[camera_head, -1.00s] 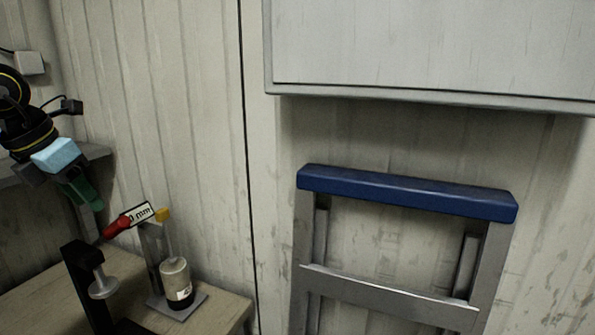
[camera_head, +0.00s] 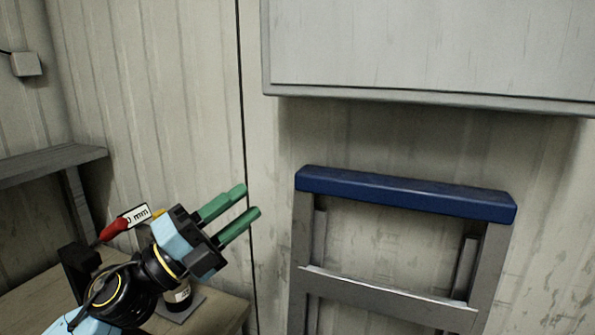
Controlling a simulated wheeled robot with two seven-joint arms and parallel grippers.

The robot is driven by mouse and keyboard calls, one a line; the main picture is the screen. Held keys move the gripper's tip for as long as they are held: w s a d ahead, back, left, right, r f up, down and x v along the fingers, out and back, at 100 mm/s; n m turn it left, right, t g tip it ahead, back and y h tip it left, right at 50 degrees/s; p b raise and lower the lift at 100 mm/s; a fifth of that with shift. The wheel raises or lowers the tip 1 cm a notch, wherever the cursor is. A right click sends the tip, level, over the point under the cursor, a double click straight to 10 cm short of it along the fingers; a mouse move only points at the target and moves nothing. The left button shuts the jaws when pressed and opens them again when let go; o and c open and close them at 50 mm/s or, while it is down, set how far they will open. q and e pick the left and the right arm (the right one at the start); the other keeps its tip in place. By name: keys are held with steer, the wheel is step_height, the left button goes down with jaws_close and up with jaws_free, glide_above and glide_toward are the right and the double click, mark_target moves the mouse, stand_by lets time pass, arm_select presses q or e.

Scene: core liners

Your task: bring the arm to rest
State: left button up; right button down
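My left gripper (camera_head: 253,201) comes in from the lower left in the head view, with a light blue body and two green fingers pointing up and to the right. The fingers are parallel with a clear gap between them, and nothing is between them. The gripper is in the air in front of the wall and the table's right end. My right gripper is not in view.
A blue-topped folded frame (camera_head: 405,193) leans at right. A grey cabinet (camera_head: 430,45) hangs above.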

arm_select(q)
steer(key=s+a+f+n+t+y, duration=0.1)
steer(key=a+f+n+t+y, duration=0.1)
steer(key=a+f+n+y, duration=0.65)
steer(key=s+a+f+n+t+y, duration=0.1)
steer(key=a+f+n+t+y, duration=0.2)
steer(key=f+n+y, duration=1)
steer(key=s+a+f+n+g+h, duration=0.1)
steer(key=s+f+n+g, duration=0.3)
steer(key=s+f+g, duration=0.6)
steer(key=s+a+f+n+g+h, duration=0.1)
steer(key=s+f+n+g, duration=0.4)
steer(key=s, duration=0.9)
step_height(320, 180, down, 28)
steer(key=s+m+b, duration=0.1)
steer(key=s+b, duration=0.1)
steer(key=s+a+f+g+b, duration=0.1)
steer(key=s+a+f, duration=0.1)
steer(key=s+f, duration=1.3)
steer(key=shift+s+a+f+g, duration=0.25)
steer(key=shift+s+f+g, duration=0.1)
steer(key=shift+s, duration=0.4)
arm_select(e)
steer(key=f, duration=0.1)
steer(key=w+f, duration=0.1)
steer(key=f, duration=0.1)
